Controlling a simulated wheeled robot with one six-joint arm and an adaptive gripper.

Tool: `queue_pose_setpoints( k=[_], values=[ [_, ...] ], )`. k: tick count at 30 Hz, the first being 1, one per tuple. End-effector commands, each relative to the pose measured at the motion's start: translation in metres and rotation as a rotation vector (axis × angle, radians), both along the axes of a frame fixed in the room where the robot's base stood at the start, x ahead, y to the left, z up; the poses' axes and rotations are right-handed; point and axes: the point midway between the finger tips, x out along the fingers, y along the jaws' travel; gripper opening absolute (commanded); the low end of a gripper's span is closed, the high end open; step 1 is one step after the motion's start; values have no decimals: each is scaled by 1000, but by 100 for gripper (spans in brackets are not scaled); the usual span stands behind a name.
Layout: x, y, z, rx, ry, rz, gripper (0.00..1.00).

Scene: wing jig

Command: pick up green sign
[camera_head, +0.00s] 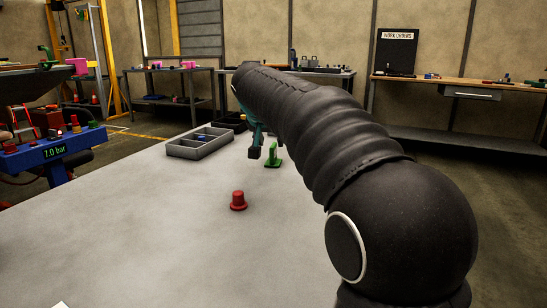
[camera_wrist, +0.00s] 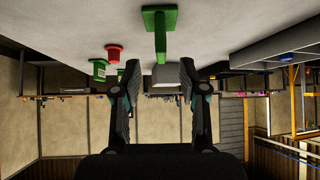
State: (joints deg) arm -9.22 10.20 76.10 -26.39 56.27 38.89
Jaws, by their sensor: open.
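A green stand-like piece (camera_head: 273,157), which I take for the green sign, is upright on the grey table, with a flat base and a thin post. In the upside-down wrist view the green sign (camera_wrist: 160,35) is at top centre, its post pointing down between my fingertips. My gripper (camera_head: 255,151) is just left of it in the head view, mostly hidden by my arm. In the wrist view my gripper (camera_wrist: 159,71) is open, with nothing clasped. A pale grey block (camera_wrist: 166,75) shows between the fingertips; its distance is unclear.
A red knob-like piece (camera_head: 238,200) stands nearer on the table (camera_head: 170,240). A grey divided tray (camera_head: 200,146) is to the left. In the wrist view another green piece (camera_wrist: 99,71) and a red piece (camera_wrist: 113,52) are left of the sign.

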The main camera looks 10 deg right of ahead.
Motion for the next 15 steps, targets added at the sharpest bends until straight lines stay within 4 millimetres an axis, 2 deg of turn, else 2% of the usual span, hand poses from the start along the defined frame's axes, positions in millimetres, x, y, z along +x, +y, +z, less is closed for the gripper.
queue_pose_setpoints(
  k=[3,11,15],
  values=[
    [10,-5,-10,0,1,-2,43],
    [18,-9,-19,0,0,-4,43],
    [29,-13,-30,-1,2,-6,43]
  ],
)
